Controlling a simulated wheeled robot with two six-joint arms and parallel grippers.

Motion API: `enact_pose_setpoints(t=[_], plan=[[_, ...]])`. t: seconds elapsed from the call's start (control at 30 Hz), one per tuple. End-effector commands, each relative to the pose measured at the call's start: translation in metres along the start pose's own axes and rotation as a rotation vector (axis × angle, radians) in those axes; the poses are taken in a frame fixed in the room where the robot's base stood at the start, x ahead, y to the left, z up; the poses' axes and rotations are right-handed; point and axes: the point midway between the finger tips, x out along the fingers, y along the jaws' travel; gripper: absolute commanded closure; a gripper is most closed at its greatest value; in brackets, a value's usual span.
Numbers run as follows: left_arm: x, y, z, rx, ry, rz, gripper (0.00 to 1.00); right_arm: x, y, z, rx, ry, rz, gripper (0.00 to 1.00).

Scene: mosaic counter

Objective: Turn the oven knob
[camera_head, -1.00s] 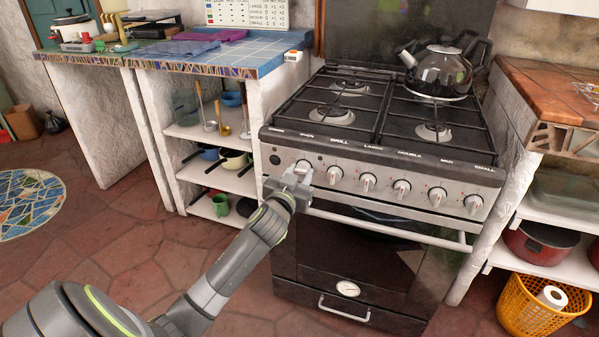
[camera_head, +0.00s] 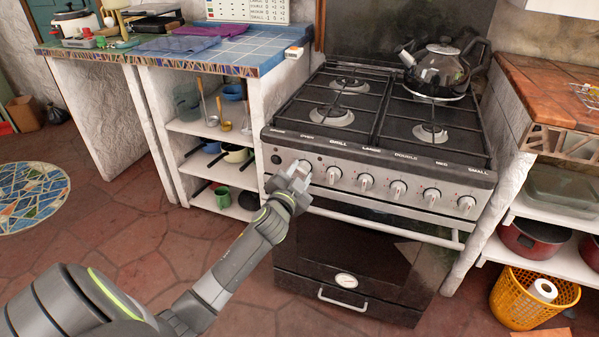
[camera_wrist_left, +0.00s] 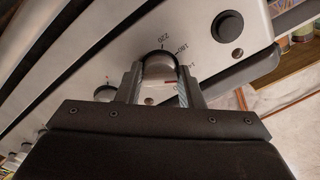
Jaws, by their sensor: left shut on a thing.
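The oven knob (camera_wrist_left: 159,68) is a round, light-coloured dial at the left end of the stove's front panel, under the OVEN label. My left gripper (camera_head: 296,174) is at this knob and hides most of it in the head view. In the left wrist view, the fingers (camera_wrist_left: 160,80) stand on either side of the knob, shut on it. Numbers such as 220 and 180 show on the panel around it. The wrist is tilted relative to the panel. My right gripper is in neither view.
A row of similar knobs (camera_head: 366,182) runs right along the panel. A black button (camera_wrist_left: 229,25) sits beside the oven knob. The oven handle bar (camera_head: 390,228) runs below. A kettle (camera_head: 437,71) stands on the back right burner. Open shelves (camera_head: 215,178) stand left of the stove.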

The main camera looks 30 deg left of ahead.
Motion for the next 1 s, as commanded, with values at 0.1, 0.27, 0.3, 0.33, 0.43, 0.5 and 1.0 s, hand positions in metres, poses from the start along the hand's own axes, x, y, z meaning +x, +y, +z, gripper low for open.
enact_pose_setpoints(t=[0.1, 0.27, 0.3, 0.33, 0.43, 0.5, 1.0], plan=[[-0.0002, 0.0003, 0.0003, 0.008, -0.001, 0.001, 0.89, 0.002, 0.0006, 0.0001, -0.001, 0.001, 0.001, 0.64], [-0.0001, 0.0005, 0.0004, 0.01, -0.001, 0.001, 0.89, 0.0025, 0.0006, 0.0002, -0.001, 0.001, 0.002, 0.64], [-0.0001, 0.0005, 0.0004, 0.01, 0.0, 0.001, 0.89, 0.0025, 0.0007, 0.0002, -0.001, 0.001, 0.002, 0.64], [-0.0001, 0.0005, 0.0004, 0.009, -0.001, 0.001, 0.89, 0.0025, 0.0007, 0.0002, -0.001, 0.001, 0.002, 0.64], [-0.0001, 0.0005, 0.0004, 0.009, 0.0, 0.001, 0.89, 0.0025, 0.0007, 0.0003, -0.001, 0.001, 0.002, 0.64], [-0.0001, 0.0005, 0.0004, 0.009, 0.0, 0.001, 0.57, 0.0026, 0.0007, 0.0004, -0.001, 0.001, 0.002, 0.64], [-0.0084, 0.0002, 0.0, 0.008, 0.0, 0.001, 0.45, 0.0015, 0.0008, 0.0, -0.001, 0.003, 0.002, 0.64]])
